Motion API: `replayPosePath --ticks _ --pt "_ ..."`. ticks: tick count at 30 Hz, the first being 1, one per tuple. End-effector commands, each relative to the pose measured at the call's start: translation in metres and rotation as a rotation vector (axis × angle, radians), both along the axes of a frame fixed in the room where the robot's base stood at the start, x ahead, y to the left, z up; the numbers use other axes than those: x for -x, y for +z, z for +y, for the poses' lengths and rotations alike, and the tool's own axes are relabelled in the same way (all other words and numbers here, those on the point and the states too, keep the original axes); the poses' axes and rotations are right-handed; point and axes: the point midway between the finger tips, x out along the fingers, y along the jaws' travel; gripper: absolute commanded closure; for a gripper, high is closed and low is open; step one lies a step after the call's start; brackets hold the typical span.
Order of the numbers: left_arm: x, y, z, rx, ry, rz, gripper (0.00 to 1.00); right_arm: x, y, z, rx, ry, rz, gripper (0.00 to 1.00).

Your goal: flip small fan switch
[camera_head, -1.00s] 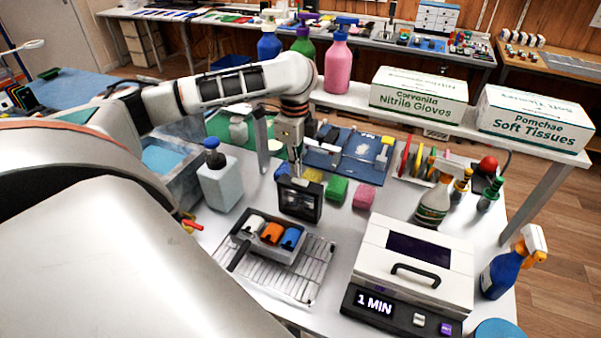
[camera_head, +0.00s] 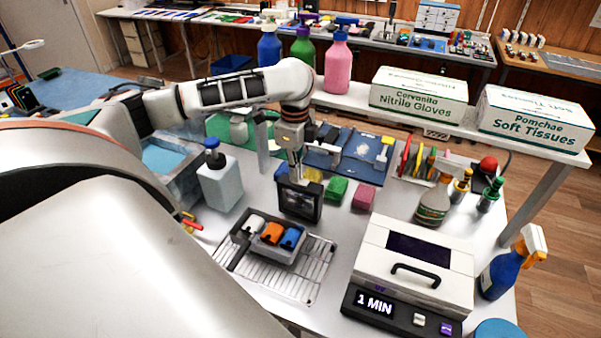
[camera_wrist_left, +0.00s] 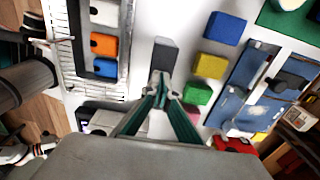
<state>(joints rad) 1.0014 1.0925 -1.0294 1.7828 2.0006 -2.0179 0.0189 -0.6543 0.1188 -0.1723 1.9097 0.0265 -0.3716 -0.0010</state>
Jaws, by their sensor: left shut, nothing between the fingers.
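A small black box-shaped unit (camera_head: 301,205), which I take to be the small fan, stands upright on the white table behind the wire rack. In the left wrist view its dark grey top (camera_wrist_left: 164,54) shows just beyond my fingertips. I cannot make out its switch. My left gripper (camera_head: 296,180) points down at the top rear of the unit. Its green fingers are together at the tips in the left wrist view (camera_wrist_left: 162,80), with nothing between them. The tips are at or very near the unit; I cannot tell whether they touch. My right gripper is not in view.
A grey tray (camera_head: 240,255) with white, orange and blue blocks is on the wire rack (camera_head: 310,285) in front. A green sponge (camera_head: 337,189) and pink sponge (camera_head: 363,197) lie to the right. A dispenser bottle (camera_head: 220,187) stands left, a white UV box (camera_head: 412,262) front right.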

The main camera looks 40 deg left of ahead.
Motion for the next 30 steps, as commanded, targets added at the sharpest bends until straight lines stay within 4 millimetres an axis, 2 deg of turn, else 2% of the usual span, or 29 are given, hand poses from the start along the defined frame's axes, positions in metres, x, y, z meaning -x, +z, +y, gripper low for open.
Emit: replayPosePath --ticks 11,30 --pt "0.000 -0.002 0.000 -0.001 0.000 0.001 1.00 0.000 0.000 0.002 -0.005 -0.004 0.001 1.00" --pt "0.000 0.044 0.000 -0.001 -0.001 -0.002 1.00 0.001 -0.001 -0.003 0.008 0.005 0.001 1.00"
